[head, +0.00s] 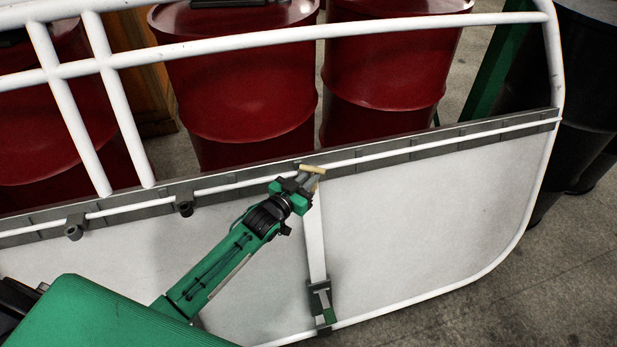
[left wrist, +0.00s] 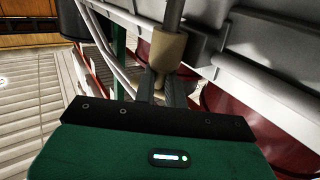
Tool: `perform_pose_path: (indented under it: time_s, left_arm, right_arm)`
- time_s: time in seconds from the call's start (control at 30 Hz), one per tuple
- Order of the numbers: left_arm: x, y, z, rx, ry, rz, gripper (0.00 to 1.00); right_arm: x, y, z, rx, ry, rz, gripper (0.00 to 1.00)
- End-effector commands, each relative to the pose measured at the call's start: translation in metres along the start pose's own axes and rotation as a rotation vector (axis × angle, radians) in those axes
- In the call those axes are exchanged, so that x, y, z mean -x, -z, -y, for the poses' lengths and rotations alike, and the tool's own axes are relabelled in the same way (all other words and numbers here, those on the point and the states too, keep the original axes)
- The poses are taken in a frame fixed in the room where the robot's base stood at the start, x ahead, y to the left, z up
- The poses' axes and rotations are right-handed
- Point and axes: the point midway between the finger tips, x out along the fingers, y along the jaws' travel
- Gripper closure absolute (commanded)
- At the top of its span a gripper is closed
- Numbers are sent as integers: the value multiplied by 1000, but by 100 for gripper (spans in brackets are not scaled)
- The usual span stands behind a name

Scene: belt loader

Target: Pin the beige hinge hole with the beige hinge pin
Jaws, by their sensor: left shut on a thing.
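My left gripper (head: 311,181) is shut on the beige hinge pin (head: 313,169), just in front of the long grey rail on the white panel. The pin's beige top lies crosswise past the fingertips. In the left wrist view, my left gripper (left wrist: 164,92) has its fingers around the narrow part of the beige pin (left wrist: 167,46), and the wider part stands beyond them. A grey rod lines up with its far end; I cannot tell whether they touch. I cannot make out a beige hinge hole apart from this piece. My right gripper is in neither view.
Dark hinge brackets (head: 74,228) and (head: 184,205) sit along the rail (head: 450,140) to the left. Red drums (head: 240,80) stand behind the white tube frame (head: 400,25); black drums are at right.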

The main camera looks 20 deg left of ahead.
Motion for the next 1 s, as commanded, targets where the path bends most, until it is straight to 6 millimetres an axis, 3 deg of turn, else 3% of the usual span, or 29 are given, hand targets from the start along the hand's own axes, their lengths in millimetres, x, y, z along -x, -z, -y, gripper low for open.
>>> perform_pose_path:
  time_s: [0.3, 0.33, 0.43, 1.0]
  left_arm:
    - [1, -7, -2, 3, -1, 10, 100]
    - [1, -8, -2, 3, -1, 11, 82]
    - [1, -8, -1, 3, 0, 12, 63]
    - [9, -12, 1, 2, 3, 20, 63]
  right_arm:
    - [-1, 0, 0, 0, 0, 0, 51]
    - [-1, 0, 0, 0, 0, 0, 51]
    - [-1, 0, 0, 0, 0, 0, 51]
    - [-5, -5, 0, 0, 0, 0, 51]
